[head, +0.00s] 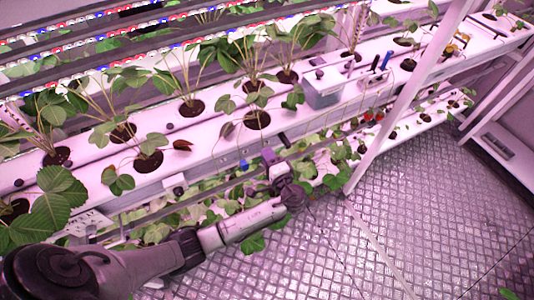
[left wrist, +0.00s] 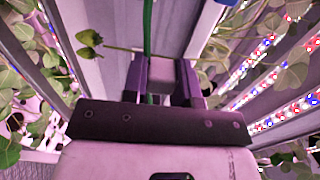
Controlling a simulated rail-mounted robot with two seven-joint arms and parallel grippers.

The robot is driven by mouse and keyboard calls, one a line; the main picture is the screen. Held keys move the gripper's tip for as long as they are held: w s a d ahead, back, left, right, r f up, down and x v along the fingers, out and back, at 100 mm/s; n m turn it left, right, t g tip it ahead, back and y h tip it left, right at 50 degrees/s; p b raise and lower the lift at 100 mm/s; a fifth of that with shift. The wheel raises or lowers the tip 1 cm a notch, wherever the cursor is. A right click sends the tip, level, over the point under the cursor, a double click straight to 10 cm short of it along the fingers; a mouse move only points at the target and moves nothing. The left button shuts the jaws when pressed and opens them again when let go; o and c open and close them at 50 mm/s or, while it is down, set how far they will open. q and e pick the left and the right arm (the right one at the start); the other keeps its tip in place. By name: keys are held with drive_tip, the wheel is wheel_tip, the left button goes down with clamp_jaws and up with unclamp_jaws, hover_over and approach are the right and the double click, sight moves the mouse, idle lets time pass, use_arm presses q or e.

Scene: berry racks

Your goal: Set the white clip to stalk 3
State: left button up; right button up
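My left gripper (head: 270,162) reaches to the front edge of the middle planting rack, at the end of the arm coming in from the lower left. In the left wrist view its two dark fingers (left wrist: 163,75) stand either side of a small pale block, the white clip (left wrist: 162,70), which looks grey-purple in shadow and fills the gap between them. A green stalk (left wrist: 148,30) runs down from the top towards the clip and passes behind it; whether they touch cannot be told. No stalk number is readable. My right gripper is not in view.
The white planting rack (head: 215,135) holds several leafy plants in dark holes. A grey-white box (head: 322,88) stands on it. A white post (head: 405,105) rises to the right of my gripper. A leaf stem (left wrist: 92,42) hangs close left of the fingers. The floor at right is clear.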

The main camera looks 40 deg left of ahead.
use_arm(q)
drive_tip(key=o, duration=0.5)
drive_tip(key=shift+v, duration=6.95)
